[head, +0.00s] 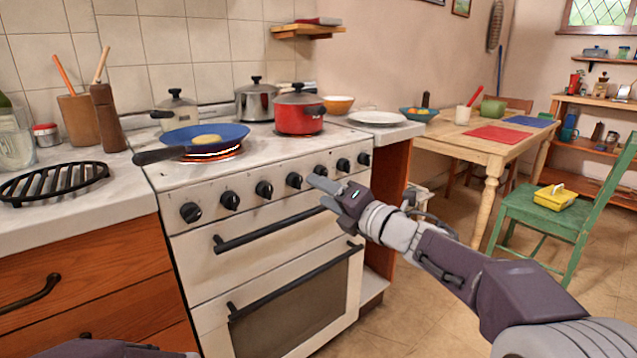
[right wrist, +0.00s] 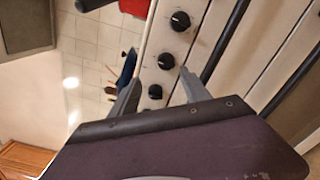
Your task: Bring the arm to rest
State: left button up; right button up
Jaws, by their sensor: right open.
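My right gripper (head: 322,186) is in front of the white stove (head: 185,268), close to its row of black knobs (head: 294,180). In the right wrist view its two fingers (right wrist: 160,88) stand apart with nothing between them, and knobs show beyond them. I cannot tell whether a finger touches a knob. A blue frying pan (head: 228,131) with something yellowish in it sits on a burner that glows red. Part of my left arm shows at the bottom left edge, but its jaws are out of sight.
A red pot (head: 299,116) and a steel pot (head: 256,104) stand on the stove. A black grate (head: 54,182) lies on the left counter. A wooden table (head: 470,147) and a green chair (head: 545,211) stand to the right.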

jog(key=s+d+f+m+g+h+p, duration=0.25)
jog(key=d+f+m+h, duration=0.3)
jog(key=f+m, duration=0.35)
jog(key=s+d+f+m+g+h+p, duration=0.2)
jog(key=s+d+f+m+h, duration=0.3)
jog(key=f+m, duration=0.4)
jog(key=s+d+f+m+g, duration=0.1)
jog(key=s+f+m+g, duration=0.3)
jog(key=s+f+m, duration=0.45)
jog(key=s+d+f+m+g, duration=0.1)
jog(key=s+f+m+g, duration=0.35)
jog(key=s, duration=0.65)
pick_arm(q)
notch_tip(320, 180, up, 44)
jog(key=p, duration=3.7)
jog(key=shift+r+p, duration=0.2)
jog(key=shift+p, duration=0.2)
pick_arm(e)
notch_tip(320, 180, up, 38)
jog(key=shift+s+d+r+m, duration=0.2)
jog(key=shift+d+m, duration=0.05)
jog(key=shift+m, duration=0.05)
